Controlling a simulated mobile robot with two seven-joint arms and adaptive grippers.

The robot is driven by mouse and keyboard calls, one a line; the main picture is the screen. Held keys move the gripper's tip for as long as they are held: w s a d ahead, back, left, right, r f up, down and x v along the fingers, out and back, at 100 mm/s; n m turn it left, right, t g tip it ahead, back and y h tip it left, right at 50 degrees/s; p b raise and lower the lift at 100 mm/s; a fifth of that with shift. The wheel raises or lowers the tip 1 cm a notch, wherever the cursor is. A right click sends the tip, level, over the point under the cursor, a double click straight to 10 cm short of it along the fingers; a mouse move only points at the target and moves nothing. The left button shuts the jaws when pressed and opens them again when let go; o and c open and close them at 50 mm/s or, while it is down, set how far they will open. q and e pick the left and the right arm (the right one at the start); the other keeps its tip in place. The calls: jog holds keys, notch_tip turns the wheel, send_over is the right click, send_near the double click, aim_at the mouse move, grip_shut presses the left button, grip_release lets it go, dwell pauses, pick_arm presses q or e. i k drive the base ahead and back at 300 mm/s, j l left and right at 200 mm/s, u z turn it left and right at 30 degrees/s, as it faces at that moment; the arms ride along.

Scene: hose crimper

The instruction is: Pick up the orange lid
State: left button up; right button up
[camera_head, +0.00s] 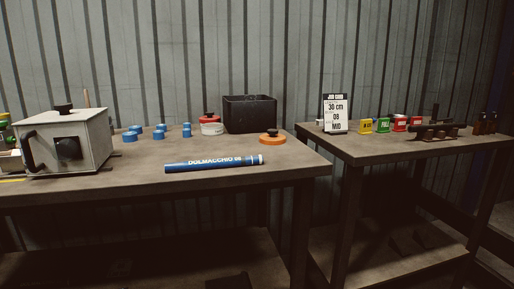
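The orange lid (272,138) lies on the left workbench (240,174), near its right end. It is a flat orange disc with a dark knob on top. It stands apart from the black bin behind it and the blue tube in front of it. Neither of my grippers shows in the head view.
A blue tube (213,163) lies at the front edge. A black bin (250,114), a red-topped white container (211,125), several blue caps (130,137) and a grey machine (62,142) share the bench. A second table (400,147) on the right holds a job card (336,113) and small coloured boxes.

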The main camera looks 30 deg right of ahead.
aim_at(272, 138)
jog(key=i+l+z, duration=0.15)
jog(key=i, duration=0.35)
jog(key=i+l+z, duration=0.1)
jog(key=i+l, duration=0.2)
jog(key=i, duration=0.2)
